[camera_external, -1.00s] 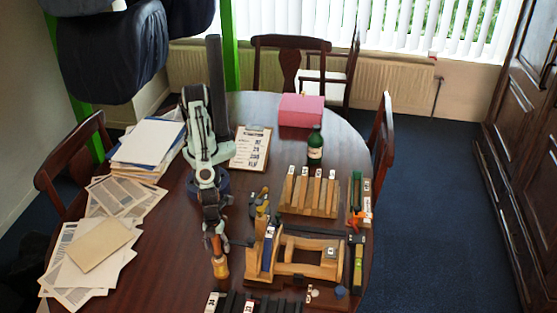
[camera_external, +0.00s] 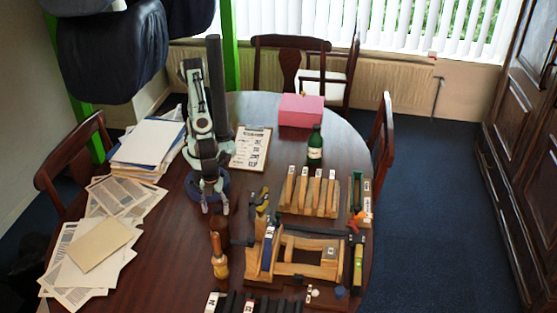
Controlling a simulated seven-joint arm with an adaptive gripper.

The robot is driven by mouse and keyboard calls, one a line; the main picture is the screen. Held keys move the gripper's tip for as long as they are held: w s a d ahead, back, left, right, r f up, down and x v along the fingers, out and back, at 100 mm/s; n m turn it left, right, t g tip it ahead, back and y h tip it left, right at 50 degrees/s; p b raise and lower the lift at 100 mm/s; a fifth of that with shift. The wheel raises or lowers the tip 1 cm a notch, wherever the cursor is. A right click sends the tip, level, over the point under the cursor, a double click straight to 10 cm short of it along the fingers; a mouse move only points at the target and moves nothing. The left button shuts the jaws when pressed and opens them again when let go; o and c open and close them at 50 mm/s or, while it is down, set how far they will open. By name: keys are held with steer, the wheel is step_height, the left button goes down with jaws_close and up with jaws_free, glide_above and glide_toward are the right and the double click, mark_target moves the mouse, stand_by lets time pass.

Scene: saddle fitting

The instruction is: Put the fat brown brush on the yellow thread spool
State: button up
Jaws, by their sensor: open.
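The fat brown brush (camera_external: 217,244) stands nearly upright, leaning slightly, at the near left of the wooden stand. Its lower end meets an amber-yellow piece (camera_external: 221,268) that looks like the yellow thread spool; the exact contact is too small to tell. My gripper (camera_external: 214,208) is open and empty, above and behind the brush in the picture, with its fingers apart and clear of it.
A wooden stand (camera_external: 310,244) and a slotted wooden rack (camera_external: 309,193) fill the right of the table. Dark slotted blocks (camera_external: 250,303) lie at the near edge. A green bottle (camera_external: 314,148) stands behind. Papers (camera_external: 90,250) cover the left; bare table lies between.

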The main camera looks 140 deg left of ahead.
steer(key=s+a+n, duration=0.4)
steer(key=s+a, duration=0.3)
steer(key=s, duration=0.4)
steer(key=s+a+n, duration=0.5)
steer(key=s+a, duration=0.2)
steer(key=s, duration=0.5)
steer(key=shift+s+a+y, duration=0.2)
steer(key=shift+a+y, duration=0.05)
steer(key=shift+y, duration=0.15)
